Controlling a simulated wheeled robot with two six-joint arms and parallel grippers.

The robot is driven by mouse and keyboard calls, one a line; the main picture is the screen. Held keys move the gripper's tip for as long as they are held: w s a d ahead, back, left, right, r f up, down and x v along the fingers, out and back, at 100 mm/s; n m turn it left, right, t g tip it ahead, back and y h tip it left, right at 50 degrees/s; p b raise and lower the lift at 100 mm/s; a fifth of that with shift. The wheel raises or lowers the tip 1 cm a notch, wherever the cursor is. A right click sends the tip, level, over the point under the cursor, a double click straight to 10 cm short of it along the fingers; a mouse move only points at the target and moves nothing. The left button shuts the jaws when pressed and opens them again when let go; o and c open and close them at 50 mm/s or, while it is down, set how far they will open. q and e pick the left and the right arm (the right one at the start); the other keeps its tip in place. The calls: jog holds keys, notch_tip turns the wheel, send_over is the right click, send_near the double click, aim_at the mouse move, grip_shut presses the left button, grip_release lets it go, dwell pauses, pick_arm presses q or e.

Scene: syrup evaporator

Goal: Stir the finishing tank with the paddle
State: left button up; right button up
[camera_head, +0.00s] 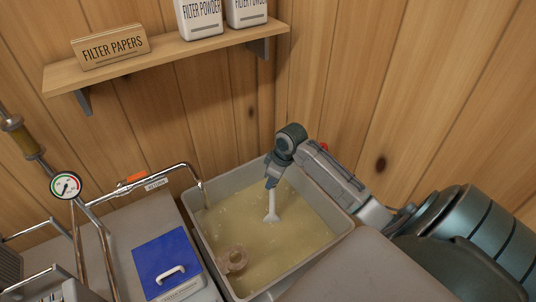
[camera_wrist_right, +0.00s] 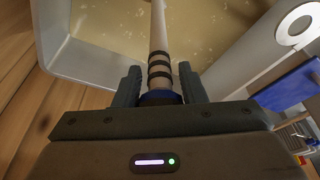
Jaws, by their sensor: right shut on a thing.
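The finishing tank (camera_head: 340,205) is a light grey rectangular tub full of yellowish liquid (camera_head: 265,235). The paddle (camera_head: 272,213) is pale, and its lower end dips into the liquid near the tank's back right side. My right gripper (camera_head: 272,184) reaches over the tank from the right and is shut on the paddle's handle. In the right wrist view the gripper (camera_wrist_right: 158,90) holds the handle (camera_wrist_right: 159,35), which has dark bands, between its two fingers. The tank's rim (camera_wrist_right: 60,62) also shows there. My left gripper is not in view.
A pipe with an orange-handled valve (camera_head: 132,179) ends over the tank's left side. A brown round fitting (camera_head: 232,260) sits in the tank's front left. A blue lid (camera_head: 165,257) lies on the left counter. A shelf (camera_head: 160,55) with a filter papers box (camera_head: 110,46) hangs behind.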

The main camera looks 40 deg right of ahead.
notch_tip(320, 180, up, 3)
jog(key=shift+f+p, duration=0.1)
jog(key=shift+p, duration=0.45)
notch_tip(320, 180, up, 15)
jog(key=shift+f, duration=0.15)
dwell(1.4)
